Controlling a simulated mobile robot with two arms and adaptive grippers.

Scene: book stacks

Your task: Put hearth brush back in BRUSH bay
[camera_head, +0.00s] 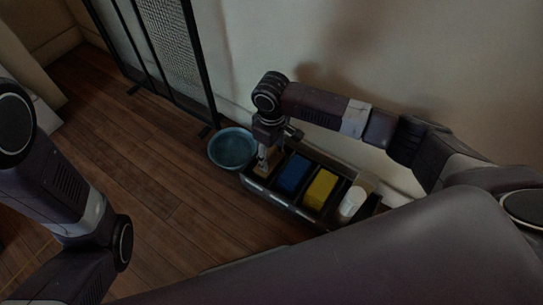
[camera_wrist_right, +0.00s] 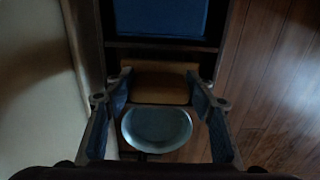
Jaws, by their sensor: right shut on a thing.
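The hearth brush appears to be the tan wooden piece (camera_head: 264,168) at the left end of a dark divided caddy (camera_head: 318,221). In the right wrist view its tan block (camera_wrist_right: 160,87) lies between my fingers. My right gripper (camera_head: 263,158) points down over the caddy's leftmost compartment, shut on the brush. The brush looks at or inside that compartment; whether it touches the bottom is hidden. Pale labels on the caddy's front are too small to read. My left arm shows at the left, but its gripper is out of view.
A blue item (camera_head: 294,173), a yellow item (camera_head: 320,188) and a white cylinder (camera_head: 352,202) fill compartments to the right. A teal bowl (camera_head: 232,148) stands just left of the caddy. A black mesh screen (camera_head: 160,60) stands behind, near the wall. The wooden floor in front is clear.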

